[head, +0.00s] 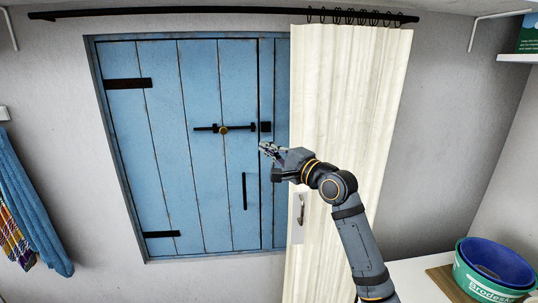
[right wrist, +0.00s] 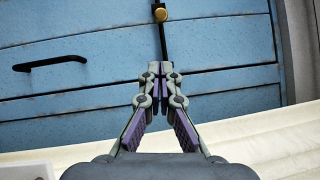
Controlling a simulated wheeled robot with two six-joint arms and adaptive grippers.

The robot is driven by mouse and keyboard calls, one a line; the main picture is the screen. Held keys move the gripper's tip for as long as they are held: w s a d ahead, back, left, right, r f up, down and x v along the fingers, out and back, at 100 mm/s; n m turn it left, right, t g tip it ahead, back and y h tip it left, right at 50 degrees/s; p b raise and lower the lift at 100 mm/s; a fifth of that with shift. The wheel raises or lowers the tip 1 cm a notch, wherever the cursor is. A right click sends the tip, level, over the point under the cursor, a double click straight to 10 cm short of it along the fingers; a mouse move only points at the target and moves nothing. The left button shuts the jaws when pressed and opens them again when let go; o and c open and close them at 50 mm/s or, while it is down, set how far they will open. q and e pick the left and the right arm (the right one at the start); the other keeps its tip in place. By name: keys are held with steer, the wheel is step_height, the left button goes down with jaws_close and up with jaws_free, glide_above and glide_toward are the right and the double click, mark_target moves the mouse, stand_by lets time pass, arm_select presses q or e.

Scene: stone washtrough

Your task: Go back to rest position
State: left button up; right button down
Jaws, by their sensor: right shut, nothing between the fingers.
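My right gripper (head: 268,149) is raised in front of the right edge of the blue plank door (head: 185,180), near a cream curtain. In the right wrist view the gripper (right wrist: 160,70) is shut, with nothing between its fingertips. Beyond the fingertips is the black bolt (right wrist: 163,42) with its brass knob (right wrist: 161,14). In the head view the bolt (head: 205,128) lies across the door, to the left of the gripper and a little higher. I cannot tell whether the fingertips touch the door. My left gripper is not in view.
The cream curtain (head: 345,110) hangs from a black rod (head: 220,12), behind my right arm. Blue and checked towels (head: 30,205) hang at the left. A green tub with a blue basin (head: 495,265) stands at the lower right. The space left of the gripper looks clear.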

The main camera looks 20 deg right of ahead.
steer(key=s+f+n+g+h, duration=0.2)
steer(key=s+f+n, duration=0.15)
steer(key=f, duration=0.65)
steer(key=s+f+n+g+h, duration=0.1)
steer(key=s+f+n+g, duration=0.3)
steer(key=f, duration=0.6)
steer(key=s+f+n+g+h, duration=0.15)
steer(key=s+f, duration=0.35)
steer(key=f, duration=0.5)
steer(key=s+d+f+n+g+h, duration=0.25)
steer(key=s+f, duration=0.45)
steer(key=s, duration=0.5)
steer(key=s+d+f+n+g+h, duration=0.2)
steer(key=s+f+n+g, duration=0.2)
steer(key=s+f, duration=0.55)
steer(key=s+d+f+g, duration=0.1)
steer(key=s+f, duration=0.1)
steer(key=f, duration=1)
steer(key=s+d+f, duration=0.1)
steer(key=s+f, duration=0.1)
steer(key=f, duration=1)
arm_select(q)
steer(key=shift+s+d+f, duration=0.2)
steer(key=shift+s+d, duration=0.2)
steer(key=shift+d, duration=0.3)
arm_select(e)
steer(key=s+d+f+g, duration=0.1)
steer(key=s+f, duration=1.4)
steer(key=s, duration=0.3)
steer(key=shift+f+m, duration=0.35)
